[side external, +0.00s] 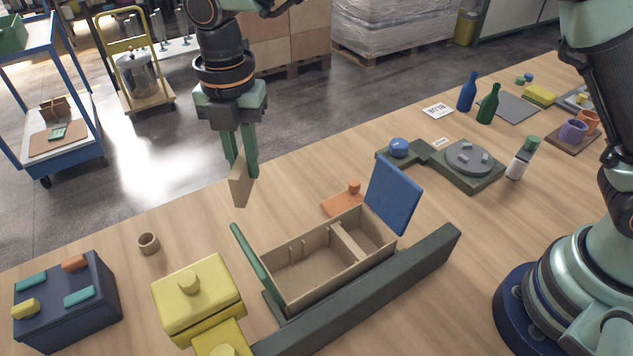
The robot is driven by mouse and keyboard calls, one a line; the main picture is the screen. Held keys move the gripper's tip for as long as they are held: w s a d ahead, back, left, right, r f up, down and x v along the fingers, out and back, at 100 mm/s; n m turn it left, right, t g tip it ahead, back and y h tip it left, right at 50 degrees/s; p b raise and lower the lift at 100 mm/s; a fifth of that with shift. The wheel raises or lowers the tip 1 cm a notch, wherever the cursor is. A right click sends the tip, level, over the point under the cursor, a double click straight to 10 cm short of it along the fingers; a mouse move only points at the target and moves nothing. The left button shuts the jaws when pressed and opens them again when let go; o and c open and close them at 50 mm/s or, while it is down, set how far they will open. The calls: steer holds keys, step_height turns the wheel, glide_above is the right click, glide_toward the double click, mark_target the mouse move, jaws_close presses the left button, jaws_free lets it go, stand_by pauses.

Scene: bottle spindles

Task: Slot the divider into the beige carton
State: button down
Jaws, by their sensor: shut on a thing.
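My gripper (243,163) points down, with its green fingers shut on a flat beige divider (238,188). It holds the divider upright in the air, above and to the left of the carton. The beige carton (288,292) stands open on the table, long and low, with small ribs on its inner walls. One cross wall (350,243) stands inside it toward the right end. The left part of the carton is empty. The divider is apart from the carton.
A dark rail (375,285) runs along the carton's near side. A green plate (250,262) stands at its left end, a blue panel (393,194) at its right. A yellow block (198,300), a navy box (65,300) and a small ring (148,243) lie left. Bottles (487,104) stand behind right.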

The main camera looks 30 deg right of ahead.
steer(key=s+d+f+n, duration=0.3)
steer(key=s+f+n, duration=0.4)
steer(key=s, duration=0.4)
steer(key=shift+d+f+n, duration=0.4)
steer(key=shift+f, duration=0.1)
steer(key=shift+f, duration=0.1)
steer(key=shift+f, duration=2.85)
steer(key=c, duration=0.7)
jaws_free()
steer(key=shift+c, duration=0.2)
